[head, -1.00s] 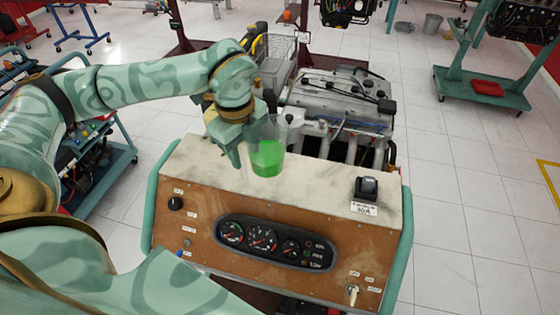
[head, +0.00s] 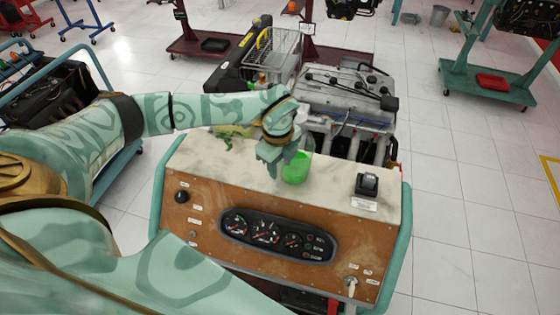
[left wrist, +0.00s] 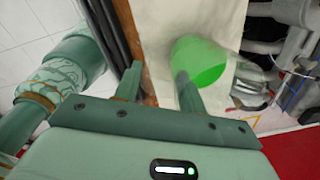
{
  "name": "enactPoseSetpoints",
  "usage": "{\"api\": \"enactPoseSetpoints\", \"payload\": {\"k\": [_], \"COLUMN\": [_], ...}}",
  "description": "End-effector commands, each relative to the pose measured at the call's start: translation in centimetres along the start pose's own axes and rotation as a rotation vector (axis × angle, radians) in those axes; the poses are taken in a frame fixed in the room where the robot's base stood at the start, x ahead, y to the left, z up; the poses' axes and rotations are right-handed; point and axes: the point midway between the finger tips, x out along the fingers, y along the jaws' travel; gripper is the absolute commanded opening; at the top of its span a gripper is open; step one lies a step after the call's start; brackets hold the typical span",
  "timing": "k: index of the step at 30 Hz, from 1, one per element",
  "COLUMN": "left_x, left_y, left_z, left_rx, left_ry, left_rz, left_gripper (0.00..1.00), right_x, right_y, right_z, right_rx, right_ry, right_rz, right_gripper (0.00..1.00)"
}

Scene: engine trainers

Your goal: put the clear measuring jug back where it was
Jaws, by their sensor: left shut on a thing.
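The clear measuring jug (head: 295,170) holds bright green liquid and looks upright, over the pale top of the instrument console (head: 335,172). I cannot tell whether its base touches the top. My left gripper (head: 275,166) is at its left side, shut on it. The gripper's fingers partly hide the jug's near left side. In the left wrist view the green jug (left wrist: 208,62) shows at the right finger of my left gripper (left wrist: 158,78); the exact grip spot is unclear. My right gripper is not in view.
A black switch box (head: 367,185) stands on the console top at the right. An engine (head: 345,95) stands right behind the console. A yellow-green item (head: 232,131) lies at the top's back left, partly behind my arm. The top between jug and switch box is clear.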

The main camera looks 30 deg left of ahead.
Motion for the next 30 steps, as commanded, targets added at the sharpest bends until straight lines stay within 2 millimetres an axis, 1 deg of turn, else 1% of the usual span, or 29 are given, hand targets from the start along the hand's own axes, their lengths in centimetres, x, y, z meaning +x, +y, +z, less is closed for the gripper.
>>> {"api": "enactPoseSetpoints", "payload": {"k": [4,5,6,7,14,17,19,23,27,30], "left_x": [0.2,0.2,0.2,0.2,0.1,-0.3,-1.1,-3.8,-7.2,-9.3], "left_y": [-0.1,0.0,0.0,0.0,0.0,-0.1,-0.1,-0.2,-0.1,-0.1], "left_z": [0.0,0.0,0.0,0.0,0.0,0.0,0.1,0.1,0.1,0.1], "left_rx": [0.000,0.000,0.000,0.000,0.000,0.000,0.000,0.001,0.000,0.000], "left_ry": [0.000,0.000,0.000,0.000,0.000,0.000,0.000,0.000,-0.001,-0.001], "left_rz": [-0.002,0.000,0.000,0.000,0.000,-0.002,-0.004,-0.006,-0.006,-0.005], "left_gripper": [0.00,0.49,0.60,0.62,0.62,0.62,0.62,0.62,0.62,0.62], "right_x": [0.2,0.2,0.1,0.1,0.1,0.0,0.2,0.7,1.3,1.7], "right_y": [0.0,0.0,0.0,0.0,0.0,0.0,0.0,-0.1,-0.1,-0.1], "right_z": [0.1,0.1,0.1,0.1,0.1,0.1,0.1,0.2,0.3,0.3], "right_rx": [0.000,0.000,0.000,0.000,0.000,0.000,0.000,0.000,0.000,0.000], "right_ry": [-0.001,-0.001,-0.001,-0.001,-0.001,-0.002,-0.002,-0.002,-0.003,-0.003], "right_rz": [0.000,0.000,0.000,0.000,0.000,0.000,0.000,0.000,-0.001,-0.001], "right_gripper": [0.00,0.00,0.00,0.00,0.00,0.00,0.00,0.00,0.00,0.00]}}
